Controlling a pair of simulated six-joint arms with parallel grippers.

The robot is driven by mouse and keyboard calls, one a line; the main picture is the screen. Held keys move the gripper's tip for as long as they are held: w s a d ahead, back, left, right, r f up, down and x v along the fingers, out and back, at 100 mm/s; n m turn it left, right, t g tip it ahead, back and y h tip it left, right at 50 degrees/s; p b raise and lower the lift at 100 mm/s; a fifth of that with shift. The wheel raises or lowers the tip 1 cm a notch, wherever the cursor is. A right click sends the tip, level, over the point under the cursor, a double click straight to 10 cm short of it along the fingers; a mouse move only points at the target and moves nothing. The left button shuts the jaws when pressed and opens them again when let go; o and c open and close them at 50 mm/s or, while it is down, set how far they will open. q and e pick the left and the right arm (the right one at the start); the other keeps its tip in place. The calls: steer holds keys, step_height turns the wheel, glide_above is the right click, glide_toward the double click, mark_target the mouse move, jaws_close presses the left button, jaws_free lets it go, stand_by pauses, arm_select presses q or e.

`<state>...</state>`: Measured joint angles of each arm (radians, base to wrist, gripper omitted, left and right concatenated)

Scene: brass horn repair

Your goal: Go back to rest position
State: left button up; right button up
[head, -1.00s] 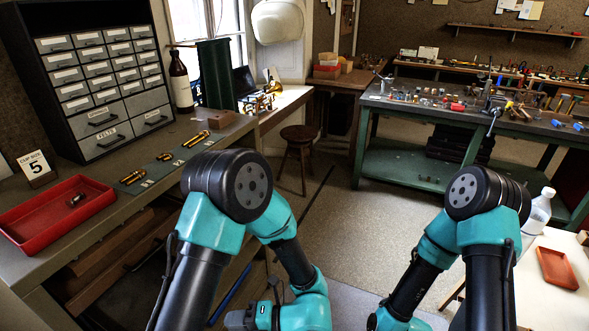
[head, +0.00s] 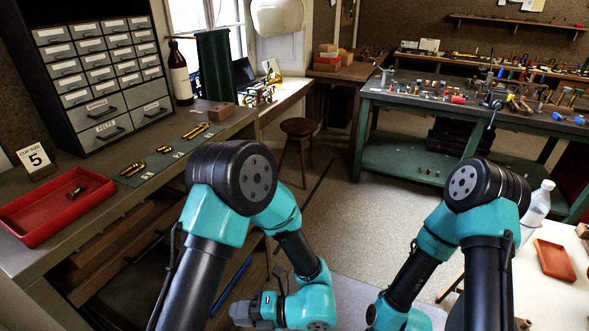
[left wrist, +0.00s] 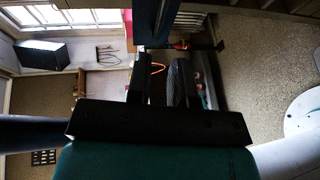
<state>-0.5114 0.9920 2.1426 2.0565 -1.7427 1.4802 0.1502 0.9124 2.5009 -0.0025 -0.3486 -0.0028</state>
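My left arm folds down at lower centre in the head view. Its gripper (left wrist: 158,82) shows in the left wrist view as dark parts above a wide black bar; I cannot tell how far apart the fingers are. No held object can be made out there. My right arm folds down at lower right in the head view, its gripper out of view. Several brass parts (head: 165,149) lie in a row on a dark green strip (head: 138,173) on that bench.
A "CUP SIZE 5" card (head: 35,161) stands behind the tray. A drawer cabinet (head: 100,85), brown bottle (head: 179,75) and brown block (head: 222,112) stand on the left bench. A stool (head: 299,135) is beyond it. A white table (head: 550,300) with an orange-red tray (head: 555,260) is at right.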

arm_select(q)
steer(key=a, duration=0.3)
steer(key=a+f, duration=0.1)
steer(key=a, duration=0.3)
steer(key=a+f, duration=0.1)
steer(key=a, duration=0.3)
steer(key=shift+w, duration=0.1)
steer(key=s+d+r, duration=0.1)
steer(key=d, duration=0.9)
steer(key=shift+r, duration=0.2)
steer(key=shift+f, duration=0.15)
arm_select(e)
steer(key=shift+s, duration=0.1)
arm_select(q)
step_height(320, 180, down, 7)
steer(key=w+a+m+t+h, duration=0.1)
steer(key=m, duration=0.2)
steer(key=shift+w+a+h, duration=0.15)
steer(key=shift+a+h, duration=0.1)
steer(key=shift+h, duration=0.15)
arm_select(e)
steer(key=shift+w+d+r+n, duration=0.15)
steer(key=shift+w+d+r, duration=0.25)
steer(key=shift+w+r, duration=0.25)
steer(key=shift+w+d+r+n, duration=0.15)
steer(key=shift+w+d+r, duration=0.25)
steer(key=shift+w, duration=0.35)
